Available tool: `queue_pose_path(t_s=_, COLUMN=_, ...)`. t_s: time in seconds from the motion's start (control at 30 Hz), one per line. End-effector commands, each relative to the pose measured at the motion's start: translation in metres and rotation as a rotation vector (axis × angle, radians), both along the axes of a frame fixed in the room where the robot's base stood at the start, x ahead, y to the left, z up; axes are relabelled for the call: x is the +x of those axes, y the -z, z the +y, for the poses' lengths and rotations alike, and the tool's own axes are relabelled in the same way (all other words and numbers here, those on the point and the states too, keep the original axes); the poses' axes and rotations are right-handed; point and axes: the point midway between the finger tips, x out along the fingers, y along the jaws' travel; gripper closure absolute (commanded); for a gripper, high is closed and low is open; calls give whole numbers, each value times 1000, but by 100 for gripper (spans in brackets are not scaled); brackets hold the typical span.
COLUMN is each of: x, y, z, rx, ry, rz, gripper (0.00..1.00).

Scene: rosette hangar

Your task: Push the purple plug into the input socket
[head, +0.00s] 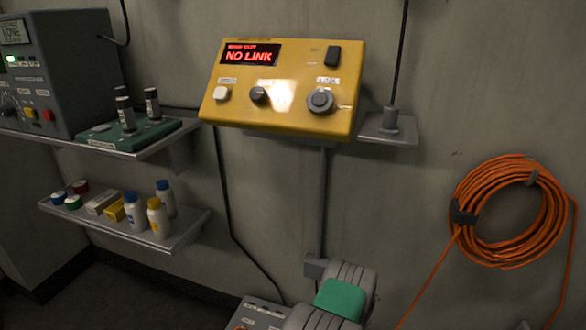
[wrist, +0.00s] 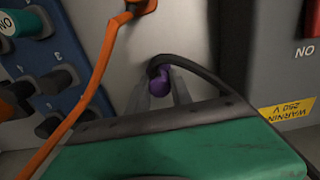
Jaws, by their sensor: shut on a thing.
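The purple plug (wrist: 160,80) shows in the wrist view, with a black cable curving off it to the right. My gripper (wrist: 158,96) is shut on it, with a grey finger on each side. The plug is in front of a pale grey panel (wrist: 185,40). I cannot tell which opening is the input socket, or whether the plug touches it; the plug's front end is hidden. In the head view my grey and green arm is at the bottom, and the plug and fingertips are hidden.
In the wrist view an orange cable (wrist: 92,85) runs down beside a blue panel (wrist: 62,50) with several dark sockets. A grey box (wrist: 280,70) with a yellow warning label stands right. The head view shows a yellow console (head: 285,90) reading NO LINK and an orange cable coil (head: 510,210).

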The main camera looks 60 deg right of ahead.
Motion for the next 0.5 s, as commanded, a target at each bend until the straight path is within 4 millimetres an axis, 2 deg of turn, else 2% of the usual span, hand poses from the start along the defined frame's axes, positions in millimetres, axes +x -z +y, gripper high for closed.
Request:
queue_pose_path(t_s=0.03, x=0, y=0, z=0, rx=0, ry=0, rz=0, gripper=87)
queue_pose_path(t_s=0.2, x=0, y=0, z=0, rx=0, ry=0, rz=0, gripper=100)
queue_pose_path(t_s=0.5, x=0, y=0, z=0, rx=0, ry=0, rz=0, gripper=100)
